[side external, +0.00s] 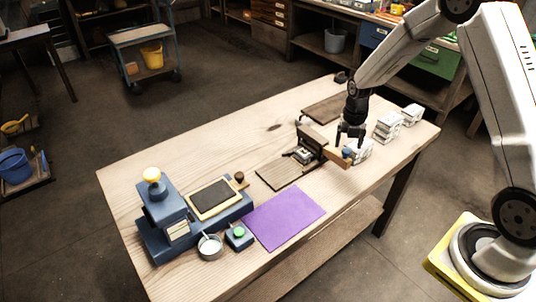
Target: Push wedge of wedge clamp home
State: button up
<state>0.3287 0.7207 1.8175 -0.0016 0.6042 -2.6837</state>
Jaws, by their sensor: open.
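The wooden clamp assembly (312,137) stands near the middle of the table, with an upright brown board and a small pale metallic part (302,155) at its foot. A lighter orange-brown piece (337,159), which looks like the wedge, juts out from its right side. A small blue round part (347,153) is at that piece's right end. My gripper (350,141) points down just above and beside this end, with its fingers apart. Contact with the wedge cannot be told at this size. How deep the wedge sits in the clamp cannot be made out.
A dark flat board (280,172) lies in front of the clamp. White stacked blocks (387,126) stand to the right, some close behind my gripper. A brown board (322,108) lies behind. A purple sheet (284,216) and a blue press (163,205) are at the front left.

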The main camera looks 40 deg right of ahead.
jog(key=shift+f, duration=1.3)
grip_shut()
dwell(0.5)
